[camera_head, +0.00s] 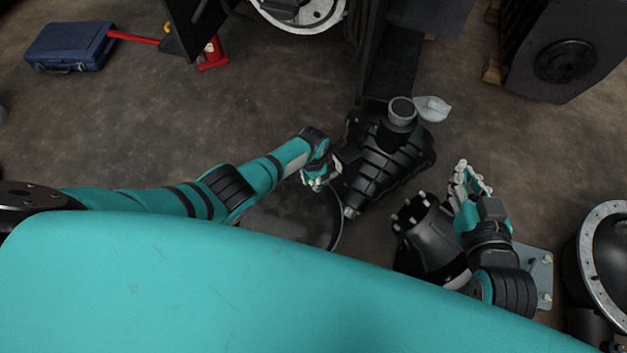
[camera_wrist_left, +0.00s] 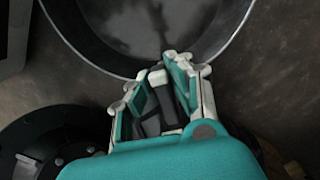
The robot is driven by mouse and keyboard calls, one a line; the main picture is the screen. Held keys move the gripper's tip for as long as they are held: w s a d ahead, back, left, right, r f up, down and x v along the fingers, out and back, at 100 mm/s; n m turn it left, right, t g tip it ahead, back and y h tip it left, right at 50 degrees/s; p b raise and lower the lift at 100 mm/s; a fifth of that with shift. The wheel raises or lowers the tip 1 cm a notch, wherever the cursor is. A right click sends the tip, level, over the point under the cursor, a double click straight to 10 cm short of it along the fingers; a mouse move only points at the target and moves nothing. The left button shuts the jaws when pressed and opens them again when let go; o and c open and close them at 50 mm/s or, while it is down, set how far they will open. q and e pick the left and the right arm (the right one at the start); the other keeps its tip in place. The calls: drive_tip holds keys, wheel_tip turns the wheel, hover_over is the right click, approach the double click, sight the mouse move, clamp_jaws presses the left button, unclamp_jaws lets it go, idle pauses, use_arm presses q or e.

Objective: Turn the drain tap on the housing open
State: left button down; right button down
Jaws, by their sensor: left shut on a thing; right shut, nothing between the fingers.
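The housing (camera_head: 392,160) is a black ribbed cone lying on its side in the middle of the head view, its narrow end pointing down-left. My left gripper (camera_head: 318,182) is at its left side. In the left wrist view my left gripper (camera_wrist_left: 160,88) is shut on a small dark grey piece, which looks like the drain tap (camera_wrist_left: 158,78). The fingers hide much of it, and I cannot tell how far it is turned. My right gripper (camera_head: 473,180) is shut and empty, to the right of the housing.
A round dark pan (camera_head: 290,212) is on the floor below my left gripper; it also shows in the left wrist view (camera_wrist_left: 85,42). A black flanged part (camera_head: 425,232) with studs stands near my right arm. A blue case (camera_head: 70,45) lies far left.

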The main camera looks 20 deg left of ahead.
use_arm(q)
drive_tip(key=c, duration=1.2)
unclamp_jaws()
drive_tip(key=shift+c, duration=0.2)
drive_tip(key=shift+r, duration=0.1)
wheel_tip(320, 180, up, 12)
